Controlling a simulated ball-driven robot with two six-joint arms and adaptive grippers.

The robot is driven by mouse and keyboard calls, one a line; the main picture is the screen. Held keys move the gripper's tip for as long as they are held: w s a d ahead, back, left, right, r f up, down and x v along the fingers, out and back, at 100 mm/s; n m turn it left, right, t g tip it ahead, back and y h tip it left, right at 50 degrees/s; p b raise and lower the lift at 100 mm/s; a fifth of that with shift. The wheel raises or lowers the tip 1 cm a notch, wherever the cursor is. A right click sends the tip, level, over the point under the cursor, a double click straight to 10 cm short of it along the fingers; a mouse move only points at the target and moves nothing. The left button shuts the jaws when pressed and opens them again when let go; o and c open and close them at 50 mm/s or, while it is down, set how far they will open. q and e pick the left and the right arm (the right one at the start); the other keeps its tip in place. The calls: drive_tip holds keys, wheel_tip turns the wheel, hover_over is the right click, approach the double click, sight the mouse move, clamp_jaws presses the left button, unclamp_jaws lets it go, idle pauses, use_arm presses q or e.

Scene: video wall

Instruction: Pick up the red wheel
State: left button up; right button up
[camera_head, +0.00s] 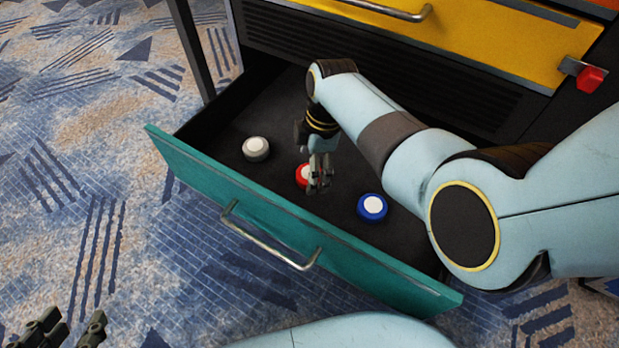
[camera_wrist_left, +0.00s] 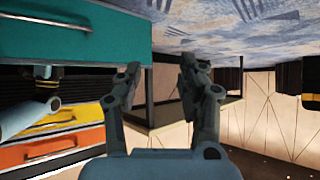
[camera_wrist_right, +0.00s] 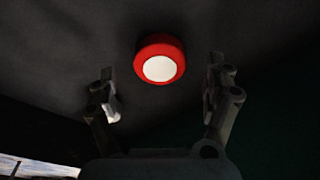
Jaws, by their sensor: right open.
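The red wheel (camera_head: 302,174) with a white centre lies in the open teal drawer (camera_head: 255,213), between a white wheel (camera_head: 256,148) and a blue wheel (camera_head: 372,206). My right gripper (camera_head: 319,186) is over the drawer and partly hides the red wheel in the head view. In the right wrist view the red wheel (camera_wrist_right: 160,60) sits ahead of the two spread, empty fingers (camera_wrist_right: 162,88), roughly centred between them. My left gripper (camera_head: 66,330) is at the bottom left of the head view, outside the drawer. Its fingers are apart and empty in the left wrist view (camera_wrist_left: 158,76).
The drawer's front panel has a metal handle (camera_head: 268,243). A closed yellow drawer (camera_head: 470,35) is above, with a red knob (camera_head: 590,79) at its right. Patterned carpet (camera_head: 90,130) lies free to the left.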

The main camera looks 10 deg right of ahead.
wheel_tip(320, 180, down, 2)
drive_tip(key=shift+a+f+b, duration=0.15)
drive_tip(key=shift+f+b, duration=0.05)
drive_tip(key=shift+b, duration=0.55)
use_arm(q)
drive_tip(key=w+r+t, duration=0.3)
drive_tip(key=r, duration=0.1)
drive_tip(key=shift+w+d+r+t+h, duration=0.1)
drive_tip(key=shift+w+d+t+h, duration=0.2)
drive_tip(key=shift+d+t, duration=0.1)
use_arm(e)
drive_tip(key=c, duration=1.4)
drive_tip(key=shift+o, duration=0.2)
drive_tip(key=shift+r, duration=0.1)
